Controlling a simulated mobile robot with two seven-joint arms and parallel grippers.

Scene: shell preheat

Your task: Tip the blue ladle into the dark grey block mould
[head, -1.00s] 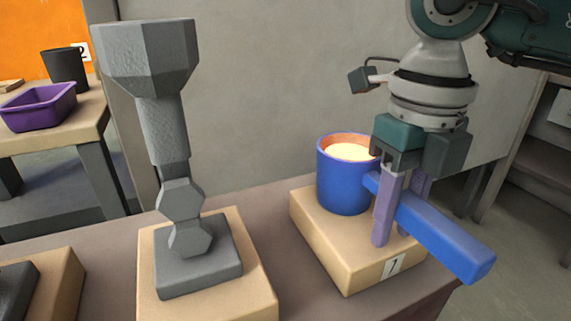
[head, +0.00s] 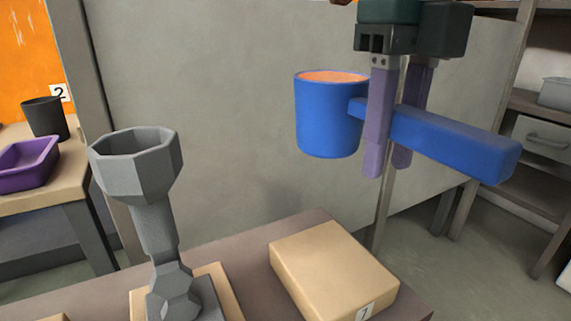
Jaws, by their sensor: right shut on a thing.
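The blue ladle (head: 328,118) hangs in the air at the upper middle right, its cup upright with an orange fill showing at the rim. My right gripper (head: 388,168) is shut on the ladle's thick blue handle, with the purple fingers either side of it. A tall grey faceted piece (head: 152,222) with an open funnel-shaped top stands at the lower left, apart from the ladle. My left gripper is not in view.
A tan block marked 1 (head: 330,265) sits empty on the brown table (head: 255,240) below the ladle. A side table (head: 65,185) at the left holds a purple tray (head: 28,165) and a dark cup (head: 45,118). Shelves (head: 545,130) stand at the right.

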